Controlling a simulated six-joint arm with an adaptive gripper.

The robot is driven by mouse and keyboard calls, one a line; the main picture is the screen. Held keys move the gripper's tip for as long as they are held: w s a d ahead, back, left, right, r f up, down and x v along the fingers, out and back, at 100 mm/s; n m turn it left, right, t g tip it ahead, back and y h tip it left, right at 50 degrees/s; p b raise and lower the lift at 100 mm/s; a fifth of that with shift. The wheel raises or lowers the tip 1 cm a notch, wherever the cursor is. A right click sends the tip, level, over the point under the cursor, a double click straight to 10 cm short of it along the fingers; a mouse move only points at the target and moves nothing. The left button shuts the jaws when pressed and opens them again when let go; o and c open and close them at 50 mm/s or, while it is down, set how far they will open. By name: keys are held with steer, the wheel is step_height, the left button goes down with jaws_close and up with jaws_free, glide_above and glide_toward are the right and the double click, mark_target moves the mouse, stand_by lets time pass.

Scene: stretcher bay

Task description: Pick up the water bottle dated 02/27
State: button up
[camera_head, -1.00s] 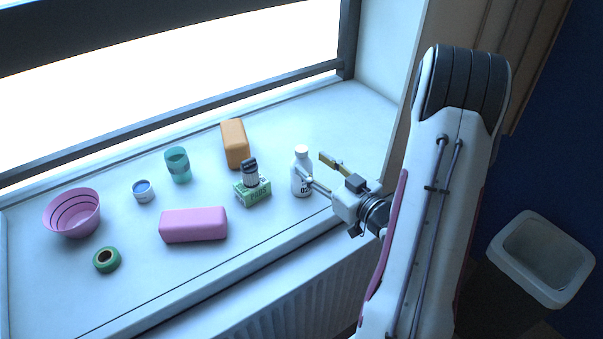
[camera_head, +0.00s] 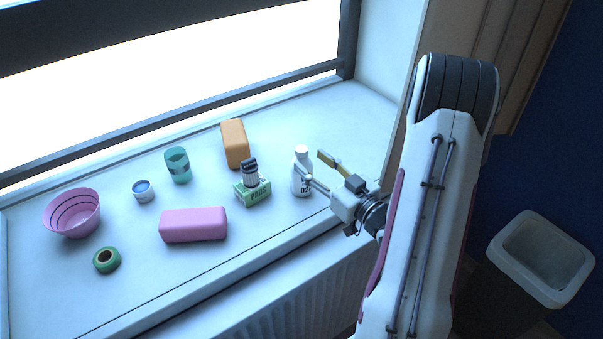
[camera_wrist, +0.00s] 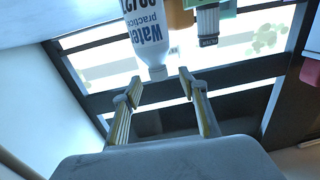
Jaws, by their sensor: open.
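The white water bottle (camera_head: 301,175) stands upright on the windowsill, right of the green box. In the wrist view the bottle (camera_wrist: 147,38) appears upside down, with "Water practice" and part of a date printed on it; the date is only partly readable. My gripper (camera_head: 313,164) is at the right side of the bottle, its near finger overlapping the bottle in the head view. In the wrist view my gripper (camera_wrist: 160,82) is open, its two fingers apart with the bottle's cap end just ahead between them. Whether a finger touches the bottle I cannot tell.
A green box (camera_head: 253,194) with a dark-and-grey item (camera_head: 250,172) on it stands just left of the bottle. An orange block (camera_head: 235,144), pink block (camera_head: 193,225), teal cup (camera_head: 178,165), small jar (camera_head: 143,191), pink bowl (camera_head: 72,213) and green tape roll (camera_head: 106,260) lie further left.

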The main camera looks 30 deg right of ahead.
mark_target(306, 156)
steer(key=shift+w, duration=0.35)
steer(key=shift+w, duration=0.15)
steer(key=shift+w, duration=2.45)
jaws_close()
